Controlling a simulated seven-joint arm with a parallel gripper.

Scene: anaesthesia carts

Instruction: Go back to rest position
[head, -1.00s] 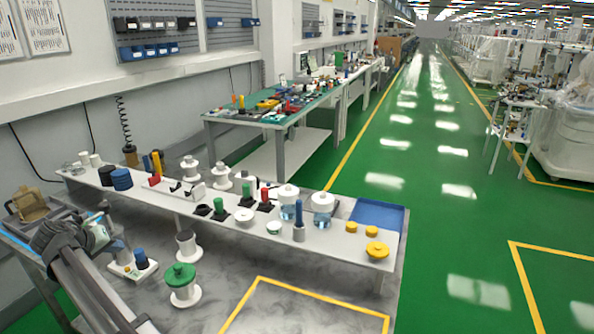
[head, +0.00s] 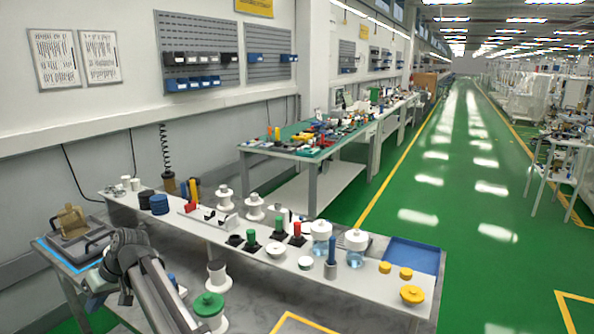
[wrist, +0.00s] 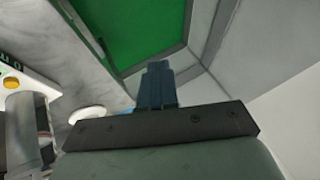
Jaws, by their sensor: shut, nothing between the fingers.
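My gripper (wrist: 157,82) shows in the wrist view as two dark blue fingers pressed together, with nothing between them. It points toward the green floor and a grey frame, clear of any object. In the head view my arm is at the lower left, in front of the workbench (head: 255,312); its fingers cannot be made out there. A raised white shelf (head: 375,280) on the bench carries bottles, spools and coloured parts. A green-topped spool (head: 208,305) stands on the bench just right of my arm.
A tray with a tan object (head: 70,222) lies left of my arm. A blue tray (head: 412,256) is at the shelf's right end. A second table (head: 290,152) full of parts stands behind. The green aisle (head: 450,210) on the right is clear.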

